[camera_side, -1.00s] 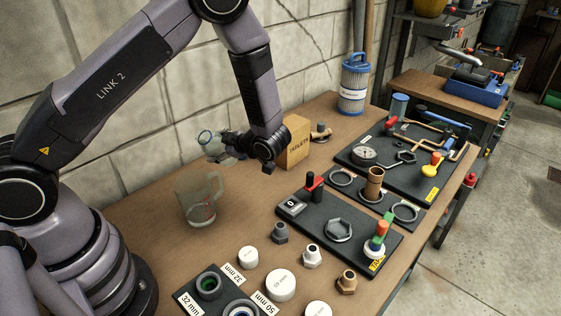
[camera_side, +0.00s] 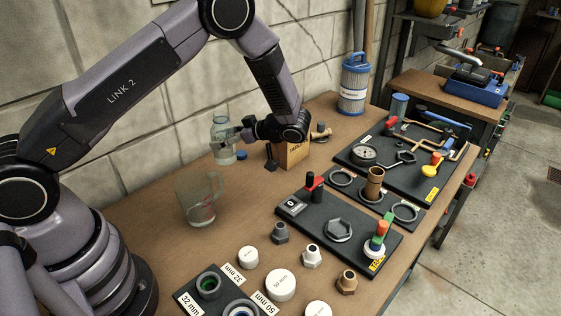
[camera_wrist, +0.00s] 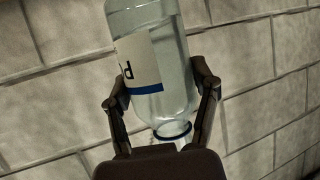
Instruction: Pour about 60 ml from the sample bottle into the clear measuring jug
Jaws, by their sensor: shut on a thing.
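The sample bottle (camera_side: 222,146), clear with a pale label, is upright near the back wall, behind the measuring jug. My gripper (camera_side: 243,135) is shut around it from the right. I cannot tell whether its base touches the bench. In the wrist view the bottle (camera_wrist: 152,60) sits between both fingers, with clear liquid inside and a blue ring at its uncapped neck. The clear measuring jug (camera_side: 199,203) stands upright on the bench, nearer the camera, apart from the bottle. Its level is too faint to read.
A blue cap (camera_side: 242,155) lies beside the bottle. A cardboard box (camera_side: 291,154) stands close behind my wrist. Several fittings and white caps (camera_side: 281,285) lie at the front; black tool boards (camera_side: 340,229) fill the right. Bench around the jug is clear.

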